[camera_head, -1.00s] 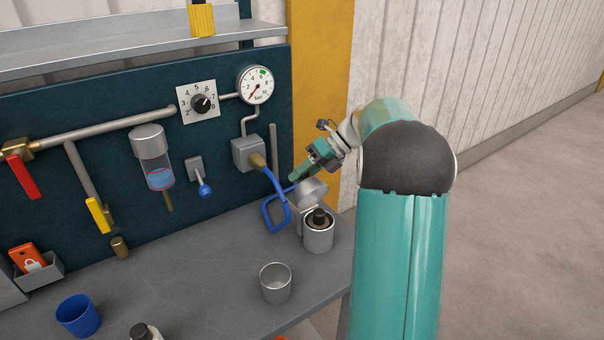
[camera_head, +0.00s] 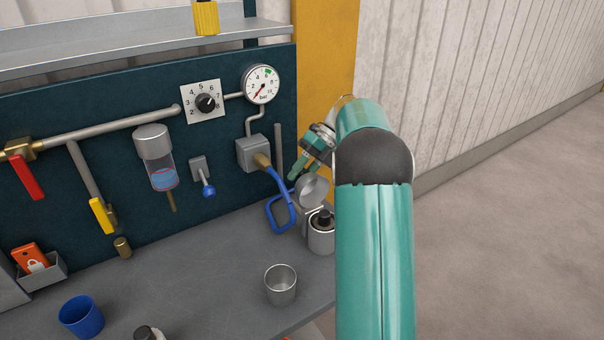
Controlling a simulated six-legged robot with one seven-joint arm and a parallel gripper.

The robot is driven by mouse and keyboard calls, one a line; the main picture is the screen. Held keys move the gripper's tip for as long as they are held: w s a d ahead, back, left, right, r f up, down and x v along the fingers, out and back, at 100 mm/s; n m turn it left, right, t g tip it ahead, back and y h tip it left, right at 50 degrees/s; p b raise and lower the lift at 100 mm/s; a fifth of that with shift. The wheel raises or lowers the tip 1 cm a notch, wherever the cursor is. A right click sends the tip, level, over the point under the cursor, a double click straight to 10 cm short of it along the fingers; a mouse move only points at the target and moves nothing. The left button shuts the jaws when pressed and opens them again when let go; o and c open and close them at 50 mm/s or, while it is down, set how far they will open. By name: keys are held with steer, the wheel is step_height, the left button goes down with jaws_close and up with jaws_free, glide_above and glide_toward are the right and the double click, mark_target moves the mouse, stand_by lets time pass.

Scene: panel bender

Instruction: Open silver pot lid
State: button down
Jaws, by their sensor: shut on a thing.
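The silver pot (camera_head: 321,240) stands at the right end of the grey bench. Its round lid (camera_head: 313,189) is tilted up, its inside facing forward, and the pot's mouth is uncovered. A dark-topped object (camera_head: 323,219) shows inside the pot. My gripper (camera_head: 296,176) is at the upper left edge of the lid, with its green fingers angled down. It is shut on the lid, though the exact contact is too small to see. My arm partly covers the pot's right side.
A blue hose handle (camera_head: 278,214) hangs just left of the lid below a grey box (camera_head: 253,153). An empty metal cup (camera_head: 281,285) and a blue cup (camera_head: 81,317) stand on the bench (camera_head: 190,290). The dark panel with gauge (camera_head: 261,84) rises behind.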

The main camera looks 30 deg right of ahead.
steer(key=c, duration=1.1)
jaws_free()
steer(key=shift+v, duration=6)
